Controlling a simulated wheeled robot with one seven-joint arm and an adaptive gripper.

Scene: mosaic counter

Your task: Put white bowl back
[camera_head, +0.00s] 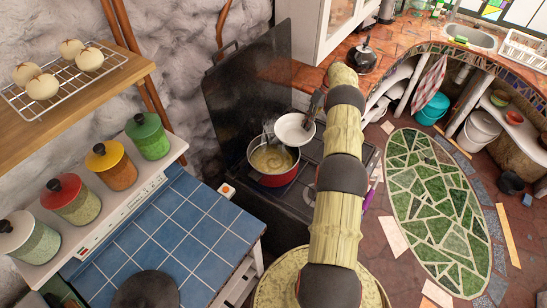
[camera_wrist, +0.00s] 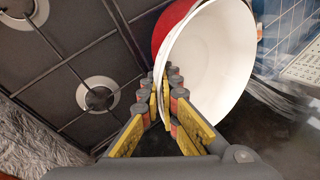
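The white bowl (camera_head: 294,129) is in the air above the stove in the head view, tilted beside and partly over the red pot. In the wrist view the bowl (camera_wrist: 215,65) fills the middle right with its white inside toward the camera. My gripper (camera_wrist: 165,90) is shut on the bowl's rim, one finger on each side of the wall. In the head view the gripper (camera_head: 316,106) shows as a dark shape at the bowl's right edge, partly hidden by my arm.
The red pot (camera_head: 273,182) with yellowish food stands on the black stove (camera_head: 300,205), also visible behind the bowl in the wrist view (camera_wrist: 172,24). Bare burners (camera_wrist: 97,95) lie left. A blue tiled counter (camera_head: 165,235), a shelf of canisters (camera_head: 110,165) and a dark kettle (camera_head: 363,60) are around.

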